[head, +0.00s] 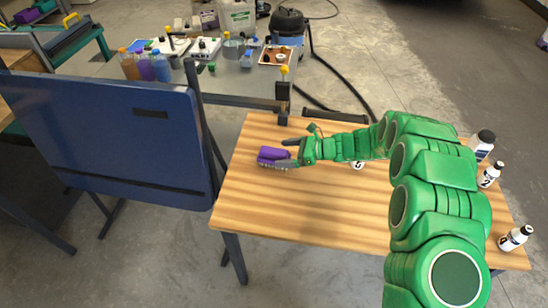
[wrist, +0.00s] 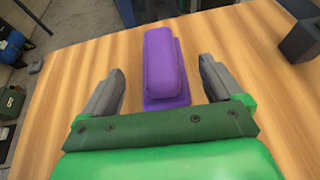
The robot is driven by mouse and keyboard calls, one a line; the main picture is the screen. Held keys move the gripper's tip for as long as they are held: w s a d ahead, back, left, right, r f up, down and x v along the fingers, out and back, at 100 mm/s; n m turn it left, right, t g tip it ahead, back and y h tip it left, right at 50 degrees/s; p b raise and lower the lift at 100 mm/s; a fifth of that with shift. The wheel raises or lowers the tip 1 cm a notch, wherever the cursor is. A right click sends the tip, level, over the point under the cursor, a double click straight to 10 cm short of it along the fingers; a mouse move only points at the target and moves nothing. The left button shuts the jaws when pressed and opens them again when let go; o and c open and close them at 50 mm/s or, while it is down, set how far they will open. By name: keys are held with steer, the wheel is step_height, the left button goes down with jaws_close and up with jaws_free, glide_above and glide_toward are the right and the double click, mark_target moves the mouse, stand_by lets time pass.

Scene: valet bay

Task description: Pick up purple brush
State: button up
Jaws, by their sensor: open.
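The purple brush (head: 270,154) lies on the wooden table (head: 340,220) near its left side, with its bristles down. In the wrist view the purple brush (wrist: 163,65) lies lengthwise ahead, with its near end between the fingers. My gripper (head: 290,154) is just right of the brush in the head view. In the wrist view my gripper (wrist: 161,88) is open, with one grey finger on each side of the brush and a gap to both. My gripper hides a little of the brush's right end in the head view.
A blue panel (head: 110,135) stands left of the table. A grey bench (head: 225,85) with bottles and boxes is behind. The table's front left is clear.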

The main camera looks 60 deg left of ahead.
mark_target(279, 152)
steer(key=x, duration=0.5)
steer(key=shift+w, duration=0.15)
steer(key=shift+c, duration=0.2)
steer(key=c, duration=1.2)
steer(key=shift+o, duration=0.2)
steer(key=shift+r, duration=0.5)
step_height(279, 152, up, 2)
steer(key=shift+r, duration=0.15)
steer(key=s+d+r, duration=0.6)
steer(key=d+r, duration=0.3)
steer(key=d, duration=0.3)
steer(key=shift+d+r, duration=0.3)
steer(key=shift+r, duration=0.1)
